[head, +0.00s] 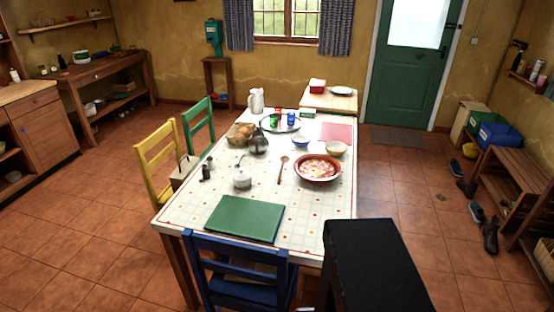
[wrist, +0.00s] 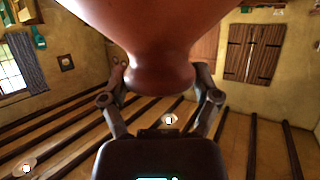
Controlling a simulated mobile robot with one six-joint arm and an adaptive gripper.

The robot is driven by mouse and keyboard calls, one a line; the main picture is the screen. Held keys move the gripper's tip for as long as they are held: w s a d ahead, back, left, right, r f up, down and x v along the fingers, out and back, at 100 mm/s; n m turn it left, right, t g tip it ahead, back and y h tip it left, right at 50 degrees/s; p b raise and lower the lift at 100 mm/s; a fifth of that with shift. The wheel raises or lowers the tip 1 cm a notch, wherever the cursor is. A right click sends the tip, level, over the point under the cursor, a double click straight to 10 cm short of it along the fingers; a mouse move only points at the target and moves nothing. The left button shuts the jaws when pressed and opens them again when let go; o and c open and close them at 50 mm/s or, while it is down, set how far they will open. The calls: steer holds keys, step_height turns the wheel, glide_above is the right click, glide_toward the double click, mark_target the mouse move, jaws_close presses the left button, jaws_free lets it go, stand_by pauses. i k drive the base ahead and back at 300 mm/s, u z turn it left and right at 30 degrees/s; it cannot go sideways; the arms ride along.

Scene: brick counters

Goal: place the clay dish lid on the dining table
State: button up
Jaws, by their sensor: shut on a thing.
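The reddish-brown clay dish lid (wrist: 155,25) fills the top middle of the wrist view, with its narrower knob towards me. My gripper (wrist: 160,82) is shut on the knob, one finger on each side. The lid's far rim is out of the frame. The dining table (head: 185,213), with a pale checked cloth, stands in the middle of the head view. My gripper and the lid do not show in the head view. A round clay dish (head: 317,179) with food in it stands uncovered near the table's right edge.
Bare cloth lies right of the green mat. Blue (head: 240,272), yellow and green chairs stand around it.

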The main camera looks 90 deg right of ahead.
mark_target(314, 210)
steer(key=k, duration=2.8)
steer(key=z, duration=0.05)
